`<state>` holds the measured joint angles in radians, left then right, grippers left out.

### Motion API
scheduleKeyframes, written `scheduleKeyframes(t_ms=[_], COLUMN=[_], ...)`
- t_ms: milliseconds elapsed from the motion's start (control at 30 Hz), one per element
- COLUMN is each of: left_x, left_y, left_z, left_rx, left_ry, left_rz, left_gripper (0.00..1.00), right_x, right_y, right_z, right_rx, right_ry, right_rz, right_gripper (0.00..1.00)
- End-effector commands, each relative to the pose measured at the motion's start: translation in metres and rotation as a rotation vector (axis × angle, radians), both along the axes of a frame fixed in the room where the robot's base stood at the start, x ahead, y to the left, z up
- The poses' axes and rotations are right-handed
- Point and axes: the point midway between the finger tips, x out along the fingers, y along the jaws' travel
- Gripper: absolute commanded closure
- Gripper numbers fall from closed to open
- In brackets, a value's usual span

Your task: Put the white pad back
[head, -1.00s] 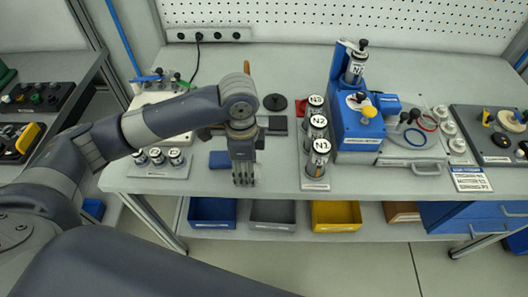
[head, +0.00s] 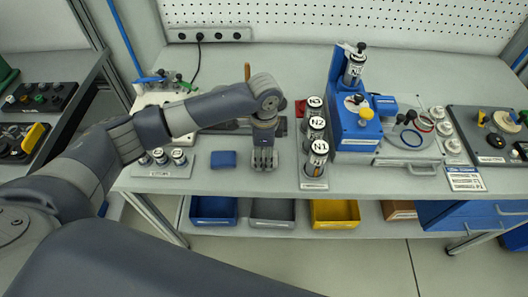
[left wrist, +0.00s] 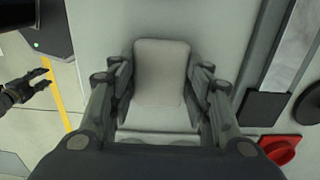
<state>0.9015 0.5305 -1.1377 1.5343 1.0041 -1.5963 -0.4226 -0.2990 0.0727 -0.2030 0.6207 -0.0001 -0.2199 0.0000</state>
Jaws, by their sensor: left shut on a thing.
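My left gripper (head: 264,160) points down over the front part of the bench, left of the rack of labelled cylinders. In the left wrist view, its fingers (left wrist: 162,95) stand on both sides of the white pad (left wrist: 162,70), a pale rounded block, and are shut on it. The pad is hidden behind the fingers in the head view. I cannot tell whether it touches the bench. My right gripper (left wrist: 28,86) shows at the left of the left wrist view, over the floor, with its fingers apart and empty.
A blue pad (head: 223,159) lies just left of my left gripper. The cylinder rack (head: 314,184) stands close on its right, with a blue press (head: 357,125) beyond. A small cylinder tray (head: 163,171) is farther left. Open bins (head: 213,211) hang below the bench front.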

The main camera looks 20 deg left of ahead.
Motion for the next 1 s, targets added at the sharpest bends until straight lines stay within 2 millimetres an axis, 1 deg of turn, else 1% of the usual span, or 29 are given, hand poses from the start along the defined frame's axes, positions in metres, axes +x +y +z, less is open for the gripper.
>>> scheduleKeyframes(t_ms=[233,267,300,333,667,767,867,1000], left_x=[0.000,0.000,0.000,0.000,0.000,0.001,0.001,0.002], left_y=[0.000,0.000,0.000,0.000,0.000,0.000,0.000,0.000], left_z=[-0.003,-0.003,-0.003,-0.003,-0.002,0.003,0.016,0.045], left_rx=[-0.001,-0.001,-0.001,-0.001,0.000,0.001,-0.001,-0.002], left_ry=[0.001,0.000,0.000,0.000,0.000,-0.002,-0.003,-0.005], left_rz=[0.001,0.001,0.001,0.000,0.000,0.000,0.000,0.000], left_gripper=[0.77,0.48,0.39,0.35,0.35,0.35,0.35,0.35], right_x=[-0.001,0.000,-0.001,-0.001,-0.001,-0.001,-0.001,-0.002], right_y=[-0.007,-0.007,-0.008,-0.009,-0.010,-0.010,-0.010,-0.009], right_z=[0.000,0.000,0.000,0.000,0.000,-0.001,-0.005,-0.011], right_rx=[-0.008,-0.009,-0.009,-0.010,-0.011,-0.011,-0.012,-0.011], right_ry=[0.001,0.001,0.001,0.001,0.002,0.002,0.003,0.003], right_rz=[0.000,0.000,0.000,-0.001,-0.002,-0.002,-0.002,-0.001], right_gripper=[0.60,0.60,0.60,0.60,0.60,0.60,0.60,0.60])
